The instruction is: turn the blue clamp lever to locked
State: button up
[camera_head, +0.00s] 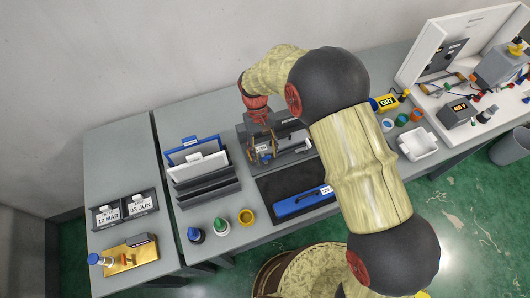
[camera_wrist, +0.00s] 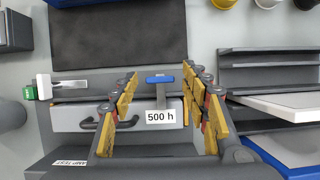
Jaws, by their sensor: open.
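The blue clamp lever (camera_wrist: 160,79) is a small T-shaped handle on a grey stem, in the middle of the wrist view, just above a white "500 h" label (camera_wrist: 160,117). It belongs to a grey machine (camera_wrist: 68,117), which also shows in the head view (camera_head: 294,158). My gripper (camera_wrist: 161,76) is open, with one yellow-padded finger to each side of the lever. Both fingers look apart from it in the wrist view. In the head view my gripper (camera_head: 262,144) is over the machine, and I cannot make out the lever clearly there.
A dark mat (camera_head: 270,190) with a blue bar (camera_head: 298,203) lies in front of the machine. A folder rack (camera_head: 206,185) stands to the left. A green-tagged handle (camera_wrist: 44,88) and a black handle (camera_wrist: 91,123) sit on the machine.

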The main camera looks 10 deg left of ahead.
aim_at(264, 155)
jog(key=v, duration=1.2)
jog(key=shift+a, duration=0.1)
dwell(0.4)
jog(key=s+d+r+m+t+b, duration=0.2)
jog(key=s+d, duration=0.4)
jog(key=d, duration=0.4)
jog(key=s+d+r+m+t+y+b, duration=0.1)
jog(key=s+d+r+t+b, duration=0.3)
jog(key=d, duration=0.6)
jog(key=s+d+r+m+t+y+b, duration=0.1)
jog(key=s+d+r+m+t+b, duration=0.2)
jog(key=s+d+b, duration=0.3)
jog(key=shift+s+d, duration=1.45)
jog(key=shift+d, duration=0.55)
